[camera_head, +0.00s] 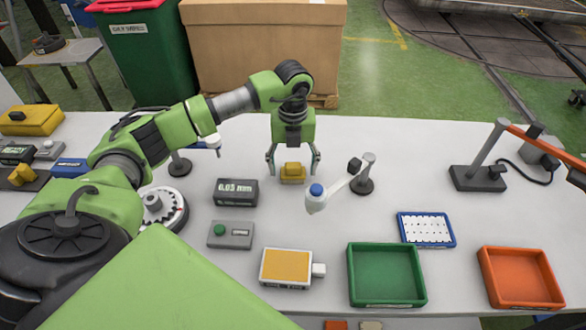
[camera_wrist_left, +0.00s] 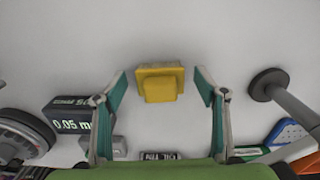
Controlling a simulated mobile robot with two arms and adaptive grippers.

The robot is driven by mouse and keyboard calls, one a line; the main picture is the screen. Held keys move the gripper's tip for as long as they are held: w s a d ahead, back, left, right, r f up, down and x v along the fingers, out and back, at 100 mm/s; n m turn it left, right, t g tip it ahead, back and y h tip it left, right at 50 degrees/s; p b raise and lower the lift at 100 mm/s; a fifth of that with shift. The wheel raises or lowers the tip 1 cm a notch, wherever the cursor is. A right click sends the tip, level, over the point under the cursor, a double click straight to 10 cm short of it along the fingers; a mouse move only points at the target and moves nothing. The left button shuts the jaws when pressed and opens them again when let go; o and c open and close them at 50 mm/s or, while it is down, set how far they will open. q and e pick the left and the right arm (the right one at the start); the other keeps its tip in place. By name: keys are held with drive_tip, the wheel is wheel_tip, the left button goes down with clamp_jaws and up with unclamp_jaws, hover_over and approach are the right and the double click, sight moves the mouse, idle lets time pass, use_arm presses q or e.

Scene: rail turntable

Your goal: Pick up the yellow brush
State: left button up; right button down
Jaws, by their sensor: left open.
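The yellow brush (camera_head: 293,172) is a small block with a raised middle on the white table, at the centre of the head view. My left gripper (camera_head: 293,165) points down over it with its fingers spread, one on each side. In the left wrist view the yellow brush (camera_wrist_left: 160,84) lies just beyond and between the open fingertips of the left gripper (camera_wrist_left: 160,82). A gap shows on both sides, so nothing is held. My right gripper is not in view.
A lamp-like arm with a blue knob (camera_head: 316,190) stands close right of the brush. A 0.05 mm display box (camera_head: 236,192) is to the left. A green tray (camera_head: 385,300), an orange tray (camera_head: 521,303) and a yellow-topped box (camera_head: 286,268) lie in front. Bare table lies beyond the brush.

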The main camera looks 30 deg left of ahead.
use_arm(q)
drive_tip(key=shift+f, duration=0.5)
drive_tip(key=c, duration=1.2)
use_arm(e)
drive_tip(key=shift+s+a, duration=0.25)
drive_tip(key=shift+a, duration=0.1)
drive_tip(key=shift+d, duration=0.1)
